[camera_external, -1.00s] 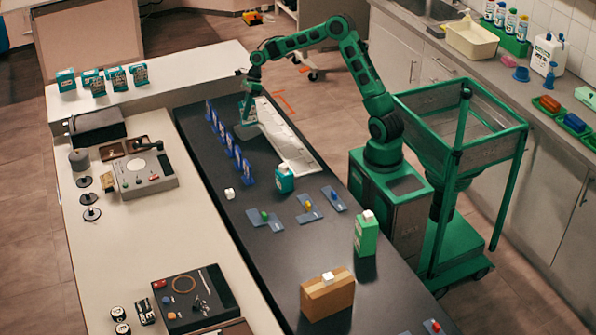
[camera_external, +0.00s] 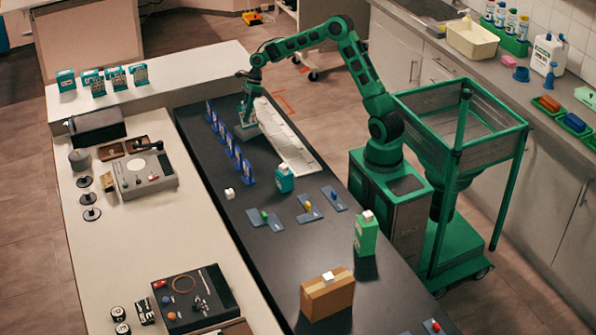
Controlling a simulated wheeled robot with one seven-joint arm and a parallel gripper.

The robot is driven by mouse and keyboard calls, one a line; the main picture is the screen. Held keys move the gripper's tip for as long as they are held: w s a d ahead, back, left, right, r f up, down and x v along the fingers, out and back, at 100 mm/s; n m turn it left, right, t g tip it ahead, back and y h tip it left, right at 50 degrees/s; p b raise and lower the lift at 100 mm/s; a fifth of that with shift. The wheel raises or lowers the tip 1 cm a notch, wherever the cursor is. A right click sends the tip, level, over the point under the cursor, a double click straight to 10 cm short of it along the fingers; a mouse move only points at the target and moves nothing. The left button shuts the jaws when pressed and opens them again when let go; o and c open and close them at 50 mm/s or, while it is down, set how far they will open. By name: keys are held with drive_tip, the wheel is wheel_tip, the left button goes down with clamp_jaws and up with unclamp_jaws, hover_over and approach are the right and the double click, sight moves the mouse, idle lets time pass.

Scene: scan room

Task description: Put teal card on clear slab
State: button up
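Several teal cards stand upright in a row on the white ledge at the back left, the nearest to the arm being a teal card (camera_external: 139,75). My gripper (camera_external: 246,112) points down over the far part of the dark counter, beside the left edge of a long pale slab (camera_external: 285,142). A small greenish-grey block (camera_external: 246,132) is just under the fingers. Whether this block or the long pale piece is the clear slab I cannot tell. The fingers are small and dark, so whether they hold a card is unclear.
Blue upright cards (camera_external: 237,157) line the left of my gripper. A teal carton (camera_external: 284,181), a white cube (camera_external: 230,193), blue-grey plates (camera_external: 308,209), a green carton (camera_external: 366,236) and a brown box (camera_external: 327,295) stand nearer on the dark counter (camera_external: 290,260).

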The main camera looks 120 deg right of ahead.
drive_tip(key=shift+r, duration=0.6)
drive_tip(key=v, duration=1.1)
drive_tip(key=s+a+n+g+h, duration=0.1)
drive_tip(key=s+a+n+g, duration=0.15)
drive_tip(key=a+n, duration=0.55)
drive_tip(key=s+a+n+g+h, duration=0.1)
drive_tip(key=s+a+n, duration=0.35)
drive_tip(key=a, duration=0.65)
drive_tip(key=s+a+f+n, duration=0.2)
drive_tip(key=s+a+n, duration=0.4)
drive_tip(key=s+n, duration=0.3)
drive_tip(key=s+a+f+n, duration=0.2)
drive_tip(key=s+a+n, duration=0.5)
drive_tip(key=s, duration=0.4)
drive_tip(key=shift+s+a+f+n+g+h, duration=0.2)
drive_tip(key=shift+a+n+g+h, duration=0.2)
drive_tip(key=shift+n, duration=0.45)
